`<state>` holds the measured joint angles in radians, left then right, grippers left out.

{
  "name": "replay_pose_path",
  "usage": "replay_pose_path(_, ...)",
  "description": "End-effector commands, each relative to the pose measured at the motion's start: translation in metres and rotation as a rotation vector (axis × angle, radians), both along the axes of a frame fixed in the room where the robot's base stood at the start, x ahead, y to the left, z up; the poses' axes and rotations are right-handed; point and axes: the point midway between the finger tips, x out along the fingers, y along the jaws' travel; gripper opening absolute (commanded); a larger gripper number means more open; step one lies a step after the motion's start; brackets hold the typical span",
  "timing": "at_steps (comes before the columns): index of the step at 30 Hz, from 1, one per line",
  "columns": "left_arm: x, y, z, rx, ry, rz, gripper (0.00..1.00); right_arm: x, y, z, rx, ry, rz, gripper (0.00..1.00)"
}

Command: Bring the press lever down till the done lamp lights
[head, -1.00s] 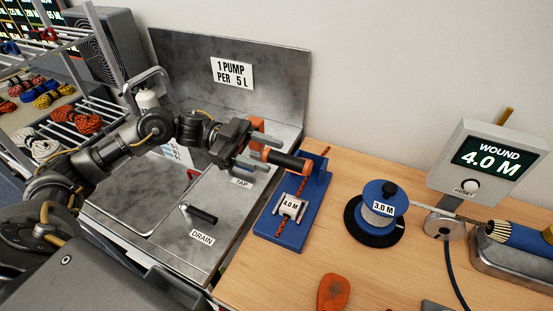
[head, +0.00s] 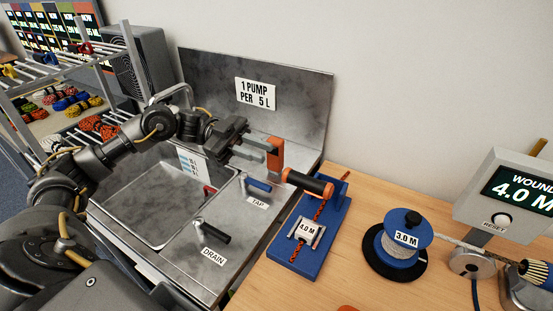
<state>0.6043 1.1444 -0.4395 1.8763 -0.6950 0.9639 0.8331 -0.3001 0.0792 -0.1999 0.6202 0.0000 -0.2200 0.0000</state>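The blue press (head: 331,224) stands on the wooden bench right of the sink. I cannot make out a done lamp. My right gripper is not in view.
The steel sink (head: 145,208) has a blue tap handle (head: 258,185) and a black drain handle (head: 214,232) near my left arm. Right of the press are a "3.0 M" spool (head: 402,247) and the "WOUND 4.0 M" display (head: 520,190). Rope shelves stand at far left.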

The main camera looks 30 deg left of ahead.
Motion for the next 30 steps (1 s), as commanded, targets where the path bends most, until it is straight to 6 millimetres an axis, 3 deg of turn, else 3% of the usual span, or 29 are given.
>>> replay_pose_path(1, 0.007, -0.005, 0.023, -0.010, -0.032, -0.007, 0.13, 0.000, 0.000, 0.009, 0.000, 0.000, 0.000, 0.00)
replay_pose_path(3, 0.022, -0.010, 0.042, -0.011, -0.037, -0.015, 0.04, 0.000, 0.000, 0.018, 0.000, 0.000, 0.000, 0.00)
replay_pose_path(4, 0.029, -0.013, 0.049, -0.006, -0.025, -0.021, 0.00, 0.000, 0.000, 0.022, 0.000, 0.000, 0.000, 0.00)
replay_pose_path(9, 0.068, -0.023, 0.067, 0.074, 0.244, -0.069, 0.00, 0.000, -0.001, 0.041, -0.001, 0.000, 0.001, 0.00)
replay_pose_path(14, 0.087, -0.020, 0.060, 0.193, 0.702, -0.090, 0.00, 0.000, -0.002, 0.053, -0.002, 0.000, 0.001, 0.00)
replay_pose_path(19, 0.079, -0.002, 0.025, 0.249, 1.131, -0.078, 0.00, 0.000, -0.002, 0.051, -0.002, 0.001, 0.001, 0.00)
replay_pose_path(22, 0.074, 0.000, 0.026, 0.256, 1.217, -0.087, 0.00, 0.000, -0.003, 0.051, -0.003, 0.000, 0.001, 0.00)
replay_pose_path(30, 0.073, -0.005, 0.026, 0.258, 1.229, -0.089, 0.00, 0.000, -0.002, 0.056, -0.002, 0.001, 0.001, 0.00)
